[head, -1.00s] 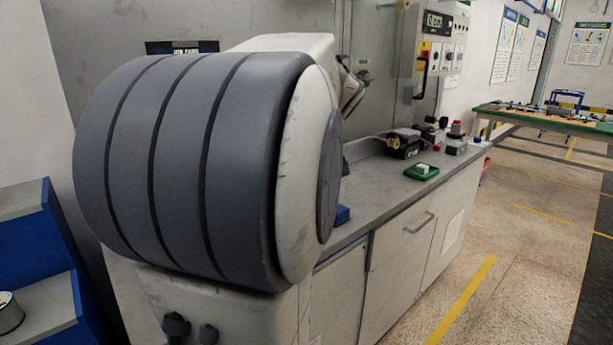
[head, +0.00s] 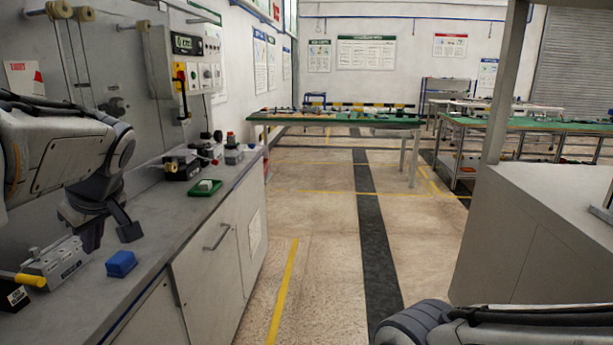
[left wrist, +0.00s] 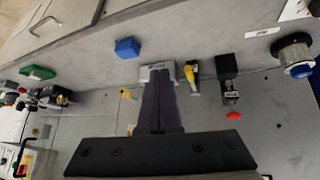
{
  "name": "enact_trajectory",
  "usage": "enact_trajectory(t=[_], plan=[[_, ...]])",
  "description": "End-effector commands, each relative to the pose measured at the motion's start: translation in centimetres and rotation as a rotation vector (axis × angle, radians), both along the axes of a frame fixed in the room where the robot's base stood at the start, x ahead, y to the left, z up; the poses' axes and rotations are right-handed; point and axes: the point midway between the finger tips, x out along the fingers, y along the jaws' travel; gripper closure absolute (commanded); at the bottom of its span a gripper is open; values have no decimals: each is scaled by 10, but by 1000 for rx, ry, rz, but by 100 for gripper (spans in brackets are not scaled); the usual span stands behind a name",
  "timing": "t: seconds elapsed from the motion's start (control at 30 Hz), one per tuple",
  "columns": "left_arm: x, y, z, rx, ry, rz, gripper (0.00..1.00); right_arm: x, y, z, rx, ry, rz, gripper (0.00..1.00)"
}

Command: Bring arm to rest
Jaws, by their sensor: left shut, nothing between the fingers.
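My left gripper (head: 92,236) hangs over the grey bench at the left of the head view, pointing down. In the left wrist view its two dark fingers (left wrist: 162,92) are together with nothing between them. Their tips overlap a grey metal block (left wrist: 157,72) in that picture; I cannot tell the gap. The same block (head: 57,262) shows in the head view beside the gripper, with a yellow handle. My right arm (head: 425,320) shows only as dark links at the bottom right; its gripper is out of view.
The bench (head: 165,233) holds a blue block (head: 121,263), a green tray (head: 205,188) and small black devices (head: 186,166). A control panel (head: 185,60) is on the wall behind. A grey cabinet (head: 540,235) stands at right. The floor between is clear.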

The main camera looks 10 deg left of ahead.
Motion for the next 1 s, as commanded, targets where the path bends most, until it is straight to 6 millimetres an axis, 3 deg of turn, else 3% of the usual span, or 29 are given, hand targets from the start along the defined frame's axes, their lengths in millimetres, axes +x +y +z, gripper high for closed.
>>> enact_trajectory(t=[0.03, 0.17, 0.3, 0.43, 0.6, 0.83, 1.0], plan=[[11, -35, -16, -29, 47, -136, 100, 0, 0, 0, 0, 0, 0, 100], [19, -127, -59, -93, 179, -510, 100, 0, 0, 0, 0, 0, 0, 100], [-4, -221, -101, -143, 319, -925, 100, 0, 0, 0, 0, 0, 0, 100], [-43, -285, -131, -169, 429, -1258, 100, 0, 0, 0, 0, 0, 0, 100], [-94, -331, -158, -183, 532, -1576, 100, 0, 0, 0, 0, 0, 0, 100], [-159, -362, -183, -191, 640, -1920, 100, 0, 0, 0, 0, 0, 0, 100], [-158, -362, -144, -190, 639, -1923, 100, 0, 0, 39, 1, -1, 0, 100]])
